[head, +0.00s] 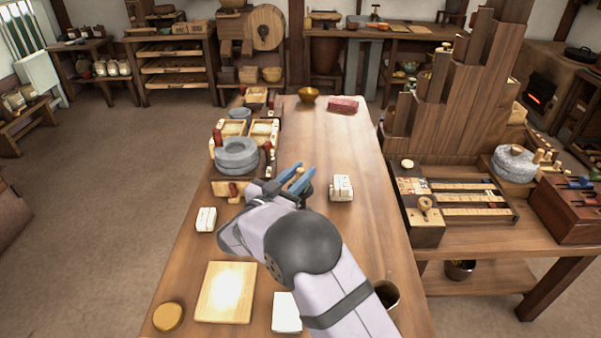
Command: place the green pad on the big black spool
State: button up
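I cannot make out a green pad or a big black spool in the head view. My gripper (296,178), with blue fingers, is over the middle of the long wooden table (345,245), right of the stacked grey round stones (237,154). A small tan knob shows at the fingers; I cannot tell whether it is held or stands behind them. My forearm hides part of the table's front.
White blocks (341,188) (206,219) (287,312), a pale board (226,292), a round yellow-brown piece (168,317) and a dark cup (386,293) stand around my arm. A red box (343,106) and a bowl (308,94) are at the far end. Tall wooden steps (455,100) rise at right.

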jog(key=shift+o, duration=0.7)
jog(key=shift+r, duration=0.2)
jog(key=v, duration=1.2)
jog(key=shift+b, duration=0.4)
jog(key=shift+s, duration=0.1)
jog(key=w+d+r+n+g+y+p, duration=0.25)
jog(key=w+r+n+y+p, duration=0.3)
jog(key=r+y+p, duration=0.7)
jog(key=s+d+r+g+h+p, duration=0.1)
jog(key=s+d+r+g+p, duration=0.25)
jog(key=s+d+p, duration=0.55)
jog(key=s+d+r+g+h+p, duration=0.15)
jog(key=s+d+g+p, duration=0.4)
jog(key=s, duration=0.65)
jog(key=s+d+r+g+p, duration=0.35)
jog(key=s+d+p, duration=0.25)
jog(key=s+p, duration=0.3)
jog(key=shift+n, duration=0.35)
jog(key=f+b, duration=0.2)
jog(key=b, duration=0.1)
jog(key=s+f+b, duration=0.1)
jog(key=f+b, duration=0.2)
jog(key=shift+s+f, duration=0.15)
jog(key=shift+f, duration=0.1)
